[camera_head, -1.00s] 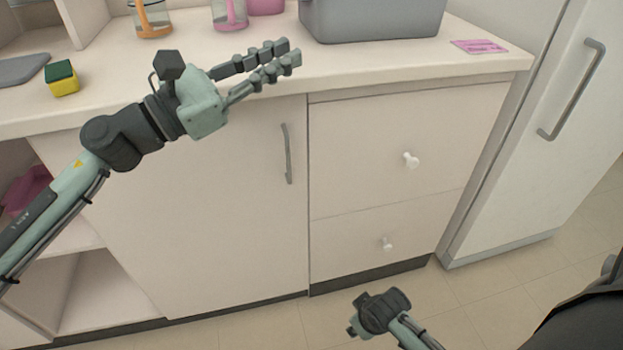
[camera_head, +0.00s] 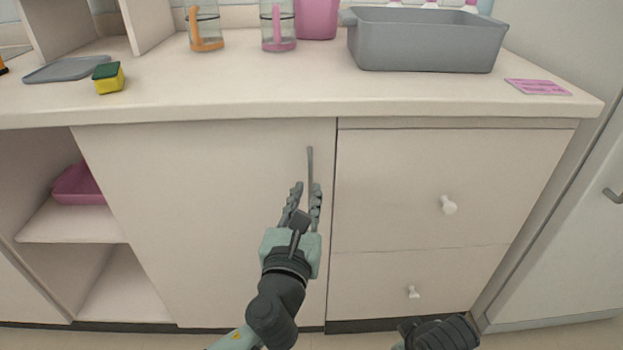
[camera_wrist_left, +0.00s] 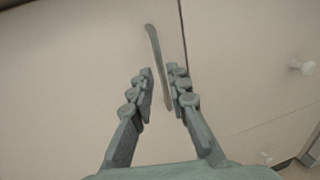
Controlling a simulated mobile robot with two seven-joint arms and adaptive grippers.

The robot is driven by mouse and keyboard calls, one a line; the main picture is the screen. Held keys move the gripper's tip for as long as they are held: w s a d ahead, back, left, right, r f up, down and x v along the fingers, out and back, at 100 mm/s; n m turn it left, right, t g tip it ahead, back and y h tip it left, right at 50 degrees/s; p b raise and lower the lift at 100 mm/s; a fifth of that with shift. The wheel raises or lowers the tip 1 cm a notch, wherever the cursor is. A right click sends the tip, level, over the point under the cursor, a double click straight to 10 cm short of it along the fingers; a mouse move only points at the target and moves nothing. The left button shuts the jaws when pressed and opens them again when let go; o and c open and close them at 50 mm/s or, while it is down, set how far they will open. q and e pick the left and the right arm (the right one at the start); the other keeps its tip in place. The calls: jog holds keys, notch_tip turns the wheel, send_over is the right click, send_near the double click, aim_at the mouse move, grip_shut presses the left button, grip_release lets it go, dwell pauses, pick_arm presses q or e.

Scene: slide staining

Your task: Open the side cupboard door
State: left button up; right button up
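The side cupboard door (camera_head: 200,220) is a cream panel below the counter, and it is shut. Its thin grey vertical handle (camera_head: 310,162) sits near the door's right edge. My left gripper (camera_head: 307,190) is in front of the handle's lower part, with one finger on each side of it. In the left wrist view the handle (camera_wrist_left: 153,45) runs down between the two fingertips (camera_wrist_left: 160,73), which are spread apart. Contact with the handle cannot be told. My right gripper (camera_head: 440,335) shows only in part at the bottom edge, low in front of the drawers.
Drawers with white knobs (camera_head: 448,205) are right of the door. Open shelves with a pink tray (camera_head: 78,186) are at left. The counter (camera_head: 250,106) above holds a grey bin (camera_head: 425,45), glass jars and a sponge (camera_head: 108,78). A white fridge (camera_head: 570,240) stands at far right.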

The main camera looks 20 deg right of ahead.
aim_at(310, 182)
pick_arm(q)
jog(key=x, duration=0.5)
jog(key=shift+c, duration=0.2)
grip_shut()
jog(key=shift+s, duration=0.1)
